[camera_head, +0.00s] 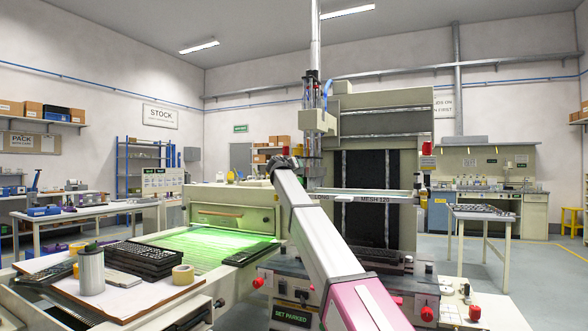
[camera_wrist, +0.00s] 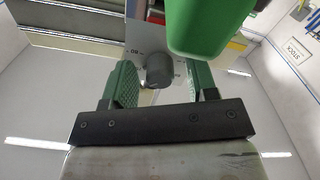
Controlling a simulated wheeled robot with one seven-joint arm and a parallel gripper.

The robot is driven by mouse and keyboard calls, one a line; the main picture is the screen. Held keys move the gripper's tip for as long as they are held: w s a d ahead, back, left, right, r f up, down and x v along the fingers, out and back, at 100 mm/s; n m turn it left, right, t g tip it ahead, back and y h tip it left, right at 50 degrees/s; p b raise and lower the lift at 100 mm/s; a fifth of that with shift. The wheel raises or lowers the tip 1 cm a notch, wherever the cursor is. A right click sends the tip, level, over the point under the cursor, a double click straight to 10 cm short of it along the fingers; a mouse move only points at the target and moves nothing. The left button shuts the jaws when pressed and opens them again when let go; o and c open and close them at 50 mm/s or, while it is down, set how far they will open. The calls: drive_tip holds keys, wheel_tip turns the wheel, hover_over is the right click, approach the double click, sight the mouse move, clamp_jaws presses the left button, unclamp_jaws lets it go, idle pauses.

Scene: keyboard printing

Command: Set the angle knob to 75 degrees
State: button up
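In the wrist view the angle knob (camera_wrist: 160,70) is a dark grey round knob on a light plate (camera_wrist: 146,38) with dark scale markings. The markings are small and upside down, so I cannot read the set angle. My gripper (camera_wrist: 161,78) has its two green fingers apart, one on each side of the knob, with gaps visible between finger and knob. A large green part (camera_wrist: 208,25) hides the right of the plate and part of the right finger. In the head view my arm reaches up to the printing machine (camera_head: 387,100); its tip and the knob cannot be made out there.
A vertical column (camera_head: 314,95) of the machine rises behind my arm's far end. A horizontal frame (camera_head: 365,192) extends right of it. A green-lit bed (camera_head: 205,243) and a black keyboard (camera_head: 142,258) lie to the left. Red knobs (camera_head: 427,313) line the machine's front.

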drive_tip(key=shift+s, duration=0.1)
drive_tip(key=v, duration=1)
drive_tip(key=shift+s, duration=0.3)
drive_tip(key=shift+a, duration=0.15)
idle(2.0)
